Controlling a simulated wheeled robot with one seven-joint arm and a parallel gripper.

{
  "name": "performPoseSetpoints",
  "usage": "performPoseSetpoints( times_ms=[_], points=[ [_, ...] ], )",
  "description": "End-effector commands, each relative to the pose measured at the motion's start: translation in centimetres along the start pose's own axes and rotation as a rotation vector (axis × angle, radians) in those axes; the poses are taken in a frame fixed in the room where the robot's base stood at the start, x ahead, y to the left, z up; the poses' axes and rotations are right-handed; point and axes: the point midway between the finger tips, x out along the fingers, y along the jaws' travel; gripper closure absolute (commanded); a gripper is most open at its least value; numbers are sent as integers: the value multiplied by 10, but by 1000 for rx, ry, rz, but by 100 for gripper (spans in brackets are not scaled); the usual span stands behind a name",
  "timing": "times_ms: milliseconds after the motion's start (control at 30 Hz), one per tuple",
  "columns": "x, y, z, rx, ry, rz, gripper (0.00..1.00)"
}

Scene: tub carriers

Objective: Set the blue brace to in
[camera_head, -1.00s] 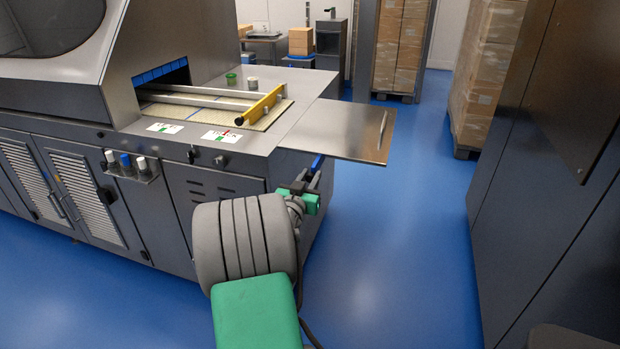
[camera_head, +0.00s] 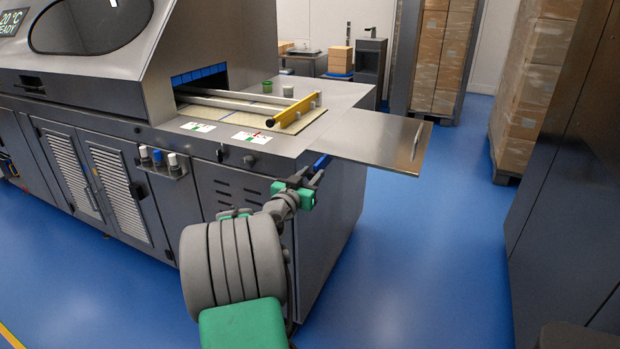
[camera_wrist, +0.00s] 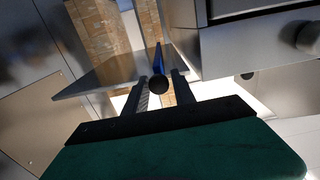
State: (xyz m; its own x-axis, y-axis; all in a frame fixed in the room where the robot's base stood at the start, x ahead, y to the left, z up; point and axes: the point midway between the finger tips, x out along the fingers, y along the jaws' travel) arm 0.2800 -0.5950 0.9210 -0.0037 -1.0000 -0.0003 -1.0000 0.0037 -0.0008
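The blue brace (camera_head: 321,162) is a thin bar under the folding metal shelf (camera_head: 385,140) at the machine's right end. In the wrist view the brace (camera_wrist: 157,58) runs away from me below the shelf (camera_wrist: 98,75), with a round black knob (camera_wrist: 158,86) at its near end. My gripper (camera_head: 308,180) is just below the shelf's inner edge. In the wrist view the fingers of my gripper (camera_wrist: 159,88) stand apart, one on each side of the knob. They look open; I see no clear contact with the brace. The brace's far end is hidden.
The machine's front (camera_head: 230,185) is close beside my arm. A yellow bar (camera_head: 293,110) with a black end lies across the rails on top. A green cup (camera_head: 267,87) stands behind. Blue floor to the right is free, up to a dark cabinet (camera_head: 570,180).

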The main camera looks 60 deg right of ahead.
Motion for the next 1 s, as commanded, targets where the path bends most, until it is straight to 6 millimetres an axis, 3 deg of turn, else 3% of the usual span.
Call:
performPoseSetpoints(
  times_ms=[167, 433, 800, 1000],
  points=[
    [0, 0, 0, 0, 0, 0, 54],
    [-4, -1, 0, 0, 0, -2, 54],
    [-70, -2, 1, -1, 0, -4, 54],
    [-79, 0, 0, 0, 0, 0, 54]
  ],
)
